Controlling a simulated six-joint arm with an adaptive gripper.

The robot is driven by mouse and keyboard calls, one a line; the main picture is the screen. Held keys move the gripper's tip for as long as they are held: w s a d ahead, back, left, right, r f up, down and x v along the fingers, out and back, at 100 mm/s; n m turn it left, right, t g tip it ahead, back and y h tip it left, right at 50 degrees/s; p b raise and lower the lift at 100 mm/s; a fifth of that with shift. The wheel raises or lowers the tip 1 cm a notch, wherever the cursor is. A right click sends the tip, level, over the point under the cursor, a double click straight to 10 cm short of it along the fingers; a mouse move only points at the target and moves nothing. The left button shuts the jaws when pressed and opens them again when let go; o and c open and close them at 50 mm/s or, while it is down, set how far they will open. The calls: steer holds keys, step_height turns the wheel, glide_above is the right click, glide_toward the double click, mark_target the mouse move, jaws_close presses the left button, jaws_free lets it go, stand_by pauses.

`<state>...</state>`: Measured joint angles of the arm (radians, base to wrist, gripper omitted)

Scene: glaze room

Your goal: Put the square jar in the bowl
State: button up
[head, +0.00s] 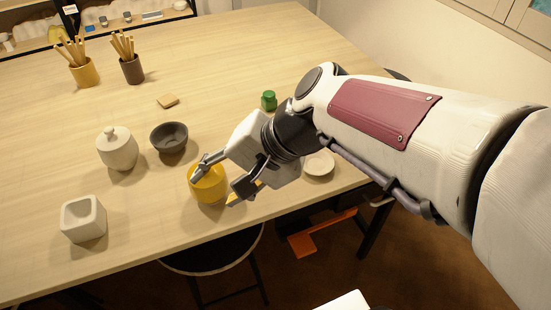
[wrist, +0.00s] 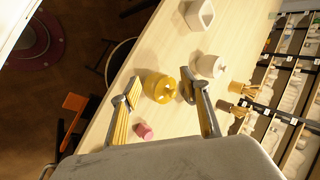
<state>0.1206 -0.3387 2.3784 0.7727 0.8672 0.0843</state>
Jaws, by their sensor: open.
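The square jar (head: 83,219) is pale, with an open square top, and stands upright at the table's left front. It also shows at the top of the wrist view (wrist: 199,14). The dark bowl (head: 170,138) sits farther back and to the right, with nothing visible in it; I cannot clearly make it out in the wrist view. My gripper (head: 219,182) is open, right of both, with its fingers at a yellow jar (head: 208,187). In the wrist view the yellow jar (wrist: 160,88) appears between the fingertips; I cannot tell whether they touch it.
A white lidded jar (head: 117,150) stands between the square jar and bowl, slightly left. A green jar (head: 269,101), white saucer (head: 318,163), wooden piece (head: 168,101) and two brush cups (head: 85,73) are farther off. A pink object (wrist: 143,131) shows in the wrist view.

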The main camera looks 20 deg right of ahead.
steer(key=s+d+n+h, duration=0.6)
steer(key=s+d+n, duration=0.1)
steer(key=s+d, duration=0.3)
steer(key=shift+s+d+t, duration=0.15)
steer(key=shift+d+t, duration=0.05)
steer(key=shift+t, duration=0.1)
steer(key=shift+o, duration=0.6)
steer(key=shift+a+f, duration=0.1)
